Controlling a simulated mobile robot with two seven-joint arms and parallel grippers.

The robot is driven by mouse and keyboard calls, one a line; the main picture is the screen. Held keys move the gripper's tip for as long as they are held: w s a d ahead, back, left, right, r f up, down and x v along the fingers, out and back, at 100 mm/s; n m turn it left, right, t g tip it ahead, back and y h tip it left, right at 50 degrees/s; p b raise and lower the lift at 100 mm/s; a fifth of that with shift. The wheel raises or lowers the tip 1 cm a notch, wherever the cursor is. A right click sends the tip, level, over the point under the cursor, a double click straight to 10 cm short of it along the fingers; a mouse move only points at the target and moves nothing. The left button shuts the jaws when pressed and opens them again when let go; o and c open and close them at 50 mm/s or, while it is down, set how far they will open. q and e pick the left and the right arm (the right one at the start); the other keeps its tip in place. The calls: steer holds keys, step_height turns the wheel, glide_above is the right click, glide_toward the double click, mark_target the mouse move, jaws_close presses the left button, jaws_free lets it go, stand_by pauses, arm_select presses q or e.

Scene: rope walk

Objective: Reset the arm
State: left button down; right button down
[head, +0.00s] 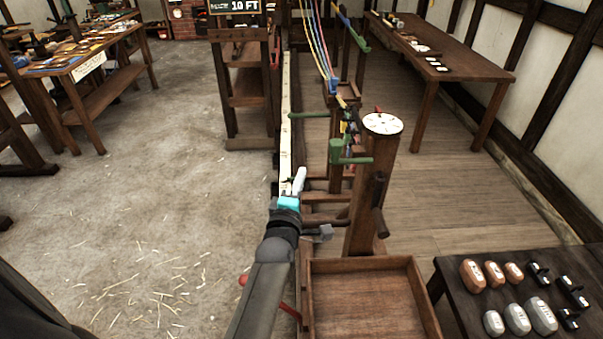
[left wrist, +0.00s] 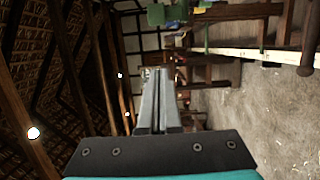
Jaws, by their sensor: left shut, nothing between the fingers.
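My left arm comes in from the bottom of the head view, and my left gripper (head: 299,182) points away from me beside the wooden post with a white dial. In the left wrist view the two grey fingers of the left gripper (left wrist: 161,98) lie together with nothing between them. The gripper appears clear of the post and the rail, though its exact distance from them cannot be told. My right gripper does not show in either view.
The dial post (head: 370,200) with green handles stands just right of the gripper. A wooden tray (head: 429,312) lies in front. A dark table (head: 470,318) with several weights is at the lower right. Colored ropes (head: 323,50) run to the back. Floor at left is open.

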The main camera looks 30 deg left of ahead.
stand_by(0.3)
arm_select(q)
steer(key=s+d+f+m+g+h+b, duration=0.25)
steer(key=s+f+m, duration=0.2)
steer(key=f, duration=0.75)
steer(key=s+d+f+m+g+h+b, duration=0.15)
steer(key=s+d+f+m, duration=0.3)
steer(key=f, duration=0.65)
steer(key=s+d+f+m+g+h+b, duration=0.1)
steer(key=s+d+f+m+g+b, duration=0.3)
steer(key=f, duration=0.8)
steer(key=s+f+m+g+b, duration=0.1)
steer(key=s+f+m+g, duration=0.1)
steer(key=s+f, duration=0.5)
steer(key=s+a+f+m+g+b, duration=0.1)
steer(key=s+f+m, duration=0.4)
steer(key=s, duration=1.1)
steer(key=s+f+m+g+b, duration=0.2)
steer(key=s+f+g, duration=0.3)
steer(key=s+f, duration=0.4)
steer(key=shift+s+a+f+m+b, duration=0.4)
steer(key=shift+s+m, duration=0.5)
steer(key=shift+s, duration=0.35)
